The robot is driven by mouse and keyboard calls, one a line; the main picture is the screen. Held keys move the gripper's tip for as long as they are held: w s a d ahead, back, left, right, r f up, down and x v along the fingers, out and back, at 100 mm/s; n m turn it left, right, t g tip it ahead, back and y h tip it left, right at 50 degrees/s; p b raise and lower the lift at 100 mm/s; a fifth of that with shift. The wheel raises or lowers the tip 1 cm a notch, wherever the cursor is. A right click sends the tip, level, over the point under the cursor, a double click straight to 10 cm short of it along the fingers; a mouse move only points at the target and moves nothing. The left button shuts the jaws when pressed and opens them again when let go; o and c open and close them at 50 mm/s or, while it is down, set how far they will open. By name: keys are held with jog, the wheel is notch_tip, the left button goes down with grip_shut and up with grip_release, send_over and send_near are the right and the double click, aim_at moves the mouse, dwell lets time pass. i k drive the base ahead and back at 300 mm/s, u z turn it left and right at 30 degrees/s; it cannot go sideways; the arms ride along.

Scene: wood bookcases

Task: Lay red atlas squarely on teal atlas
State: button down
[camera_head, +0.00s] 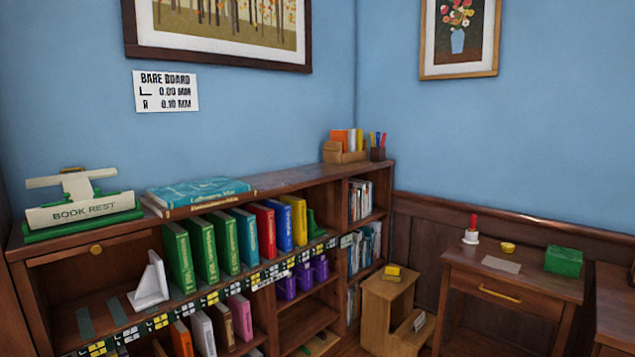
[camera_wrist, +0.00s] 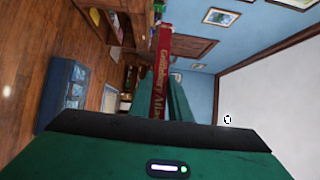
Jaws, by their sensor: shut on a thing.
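The teal atlas (camera_head: 200,191) lies flat on top of the low bookcase in the head view, between the book rest and the bare stretch of top. Its cover faces up, and nothing lies on it. The red atlas (camera_wrist: 161,75) shows in the wrist view, its lettered spine towards the camera. My gripper (camera_wrist: 160,98) has green fingers and is shut on the red atlas. The far end of the atlas is hard to make out. Neither my gripper nor the held atlas shows in the head view, so their distance from the teal atlas cannot be told.
A book rest (camera_head: 84,209) stands left of the teal atlas. The bookcase top (camera_head: 290,178) is clear to its right, up to a wooden organiser (camera_head: 345,152) and pen cup (camera_head: 377,154). A sign (camera_head: 166,91) hangs above.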

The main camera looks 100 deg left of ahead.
aim_at(204, 189)
jog(key=z, duration=0.05)
jog(key=i, duration=1.15)
jog(key=u, duration=3.9)
jog(key=i, duration=1)
jog(key=z, duration=0.1)
